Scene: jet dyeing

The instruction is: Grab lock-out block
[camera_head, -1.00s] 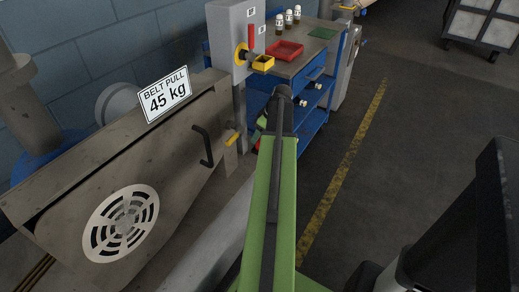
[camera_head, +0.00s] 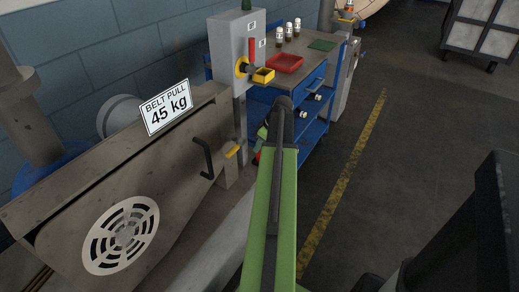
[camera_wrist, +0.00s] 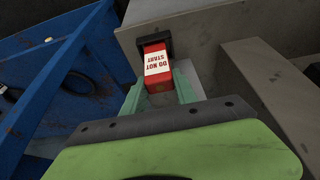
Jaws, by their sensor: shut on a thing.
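The lock-out block (camera_wrist: 158,68) is red with a white "DO NOT START" label. In the wrist view its far end meets a black holder (camera_wrist: 154,43) on a grey surface; I cannot tell whether it is still inside. My gripper (camera_wrist: 160,86) has its pale green fingers on both sides of the block, shut on it. In the head view my green arm hides most of the gripper; only a bit of it (camera_head: 262,134) shows beside the blue cart.
A grey belt-guard housing (camera_head: 70,215) with a "BELT PULL 45 kg" sign (camera_head: 166,106) stands at left. A red tray (camera_head: 286,63) and several bottles sit on the cart. Open floor lies right.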

